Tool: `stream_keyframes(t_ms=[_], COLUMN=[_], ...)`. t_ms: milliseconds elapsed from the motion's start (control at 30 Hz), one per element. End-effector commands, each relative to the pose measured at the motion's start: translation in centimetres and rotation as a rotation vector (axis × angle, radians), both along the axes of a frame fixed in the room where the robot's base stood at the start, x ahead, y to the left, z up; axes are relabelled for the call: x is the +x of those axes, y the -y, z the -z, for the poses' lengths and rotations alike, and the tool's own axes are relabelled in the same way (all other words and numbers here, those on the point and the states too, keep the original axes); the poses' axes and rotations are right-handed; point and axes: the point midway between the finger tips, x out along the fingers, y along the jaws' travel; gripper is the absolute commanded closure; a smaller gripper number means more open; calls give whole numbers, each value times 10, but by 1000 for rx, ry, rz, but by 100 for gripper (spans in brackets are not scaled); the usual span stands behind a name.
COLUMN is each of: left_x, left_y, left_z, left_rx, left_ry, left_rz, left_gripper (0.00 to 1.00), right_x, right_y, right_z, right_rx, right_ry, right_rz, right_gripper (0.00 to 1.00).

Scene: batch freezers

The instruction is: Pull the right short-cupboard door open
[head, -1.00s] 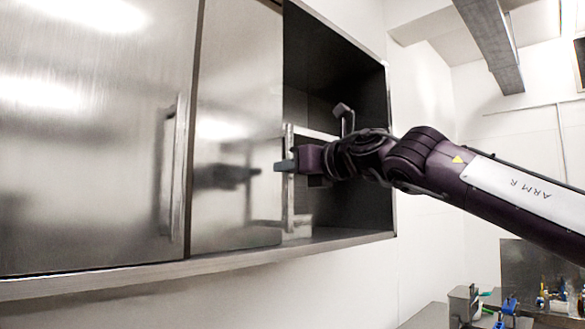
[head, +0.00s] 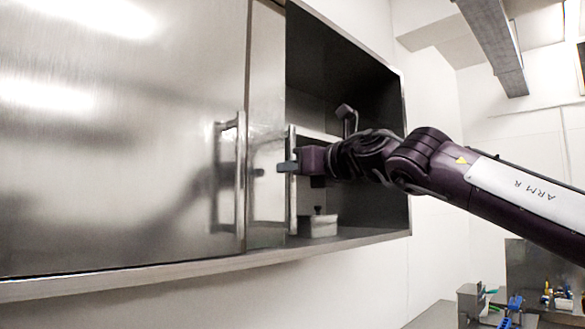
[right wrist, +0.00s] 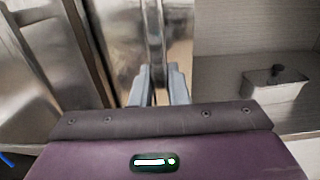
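The right short-cupboard door (head: 266,140) is a brushed-metal panel, of which a narrow strip shows beside the wide left door (head: 120,150). The dark inside of the cupboard (head: 340,90) shows to the right of it. The right door's upright bar handle (head: 291,215) stands at its right edge. My right gripper (head: 288,167) is at this handle, about mid-height. In the right wrist view the two grey fingers (right wrist: 161,86) close on either side of the handle bar (right wrist: 157,45). My left gripper is out of view.
A pale lidded container (head: 318,226) stands on the cupboard floor behind the handle; it also shows in the right wrist view (right wrist: 275,88). The left door has its own handle (head: 240,180). A counter with small items (head: 545,300) is at the lower right.

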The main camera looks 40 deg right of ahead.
Motion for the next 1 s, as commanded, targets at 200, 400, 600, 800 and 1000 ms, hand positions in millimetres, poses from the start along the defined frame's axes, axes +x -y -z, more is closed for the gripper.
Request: stream_keyframes(t_ms=[200, 400, 600, 800, 1000], left_x=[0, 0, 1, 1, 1], left_y=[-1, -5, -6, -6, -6], left_z=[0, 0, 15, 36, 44], left_rx=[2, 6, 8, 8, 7], left_ry=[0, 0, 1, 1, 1], left_rz=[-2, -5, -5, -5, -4], left_gripper=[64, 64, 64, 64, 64], right_x=[0, 0, -18, -52, -74], right_y=[1, 1, 2, 5, 7], right_z=[-2, -1, 2, 3, 1], right_rx=[0, 0, 0, 0, -1], right_ry=[5, 3, 7, 7, 5], right_rz=[2, 1, 1, 1, 1], right_gripper=[64, 64, 64, 64, 64])
